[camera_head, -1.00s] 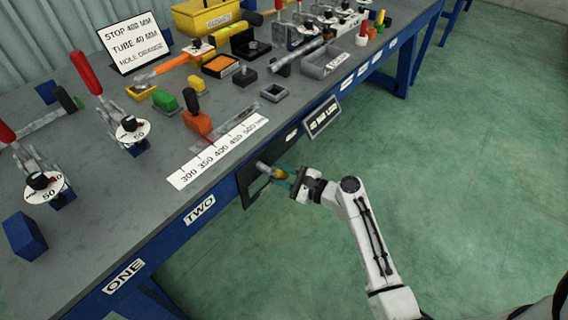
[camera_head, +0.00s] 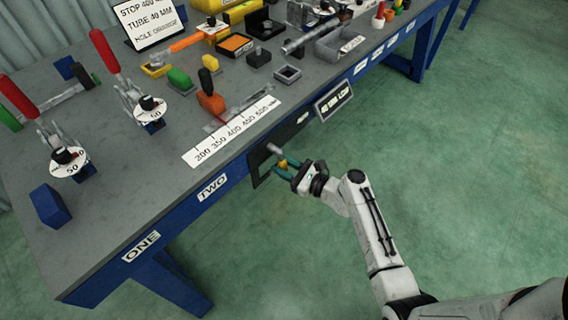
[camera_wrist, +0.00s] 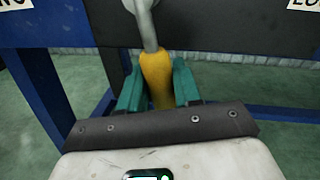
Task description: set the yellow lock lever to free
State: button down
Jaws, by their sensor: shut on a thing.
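The yellow lock lever (camera_head: 283,163) sticks out from a dark panel (camera_head: 262,168) on the front side of the bench. It has a grey metal shank (camera_head: 273,148) and a yellow grip. In the wrist view the yellow grip (camera_wrist: 157,78) hangs below the shank (camera_wrist: 145,25), between the two green fingers. My gripper (camera_head: 287,168) is shut on the yellow grip. It also shows in the wrist view (camera_wrist: 158,88). The lower end of the grip is hidden behind the dark edge of my gripper. The lever's position marks are not readable.
The bench top (camera_head: 130,190) above carries a number scale (camera_head: 232,132), clamps with red handles (camera_head: 103,50) and several blocks. A small framed sign (camera_head: 333,101) stands out from the bench front, right of the lever. The green floor (camera_head: 430,170) in front is clear.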

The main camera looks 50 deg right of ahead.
jog(key=shift+a+f, duration=0.1)
jog(key=c, duration=0.9)
grip_release()
jog(key=s+d, duration=0.2)
jog(key=s, duration=0.8)
jog(key=shift+s+r, duration=0.2)
jog(key=shift+s, duration=0.1)
jog(key=s+a+n+g+y+p, duration=0.25)
jog(key=a+n+g, duration=0.4)
jog(key=n, duration=0.35)
jog(key=s+a+n+g+y+p, duration=0.1)
jog(key=s+a+n+g, duration=0.35)
jog(key=a+n, duration=0.35)
jog(key=s+d+r+n+g+h+p, duration=0.2)
jog(key=s+r+n+g+h, duration=0.3)
jog(key=n, duration=0.8)
jog(key=s+d+r+h, duration=0.1)
jog(key=s+r+h, duration=0.1)
jog(key=s+r, duration=0.1)
jog(key=shift+s+d+n, duration=0.35)
jog(key=shift+s+n, duration=0.05)
jog(key=shift+s, duration=0.05)
